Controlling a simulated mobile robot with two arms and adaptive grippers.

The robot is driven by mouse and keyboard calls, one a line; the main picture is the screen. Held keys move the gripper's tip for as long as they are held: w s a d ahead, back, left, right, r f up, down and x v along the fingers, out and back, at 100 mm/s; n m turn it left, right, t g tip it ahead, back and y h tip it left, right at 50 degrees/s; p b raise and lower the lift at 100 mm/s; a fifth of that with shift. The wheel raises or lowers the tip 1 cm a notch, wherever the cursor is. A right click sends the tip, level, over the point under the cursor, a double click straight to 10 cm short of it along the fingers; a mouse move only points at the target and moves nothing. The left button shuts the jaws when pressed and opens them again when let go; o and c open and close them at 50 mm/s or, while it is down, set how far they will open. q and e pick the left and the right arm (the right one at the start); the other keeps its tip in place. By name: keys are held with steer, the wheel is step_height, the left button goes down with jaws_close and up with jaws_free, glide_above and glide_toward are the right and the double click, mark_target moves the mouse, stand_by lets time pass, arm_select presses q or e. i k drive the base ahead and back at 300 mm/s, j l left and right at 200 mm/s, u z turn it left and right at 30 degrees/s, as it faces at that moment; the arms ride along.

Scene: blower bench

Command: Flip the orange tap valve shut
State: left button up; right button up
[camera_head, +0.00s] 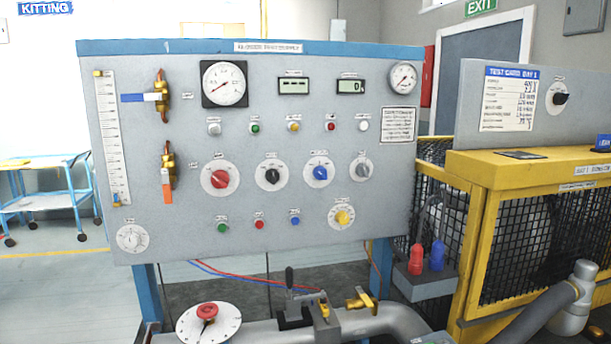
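The orange tap valve (168,169) is a brass valve on the left part of the grey panel, below a similar valve. Its orange lever (167,190) hangs straight down, in line with the upright brass body. The similar brass valve (162,98) above it has a blue lever (138,97) that points left, across its body. Neither of my grippers shows in this view, and nothing touches either valve.
The grey panel (300,215) carries gauges, knobs and small buttons. A clear scale (113,140) stands left of the valves. A red-knobbed dial (208,322) and a pipe (390,322) with a clamp lie below. A yellow caged machine (520,165) stands right. The space before the panel looks clear.

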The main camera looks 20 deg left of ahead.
mark_target(166, 186)
steer(key=u, duration=1.3)
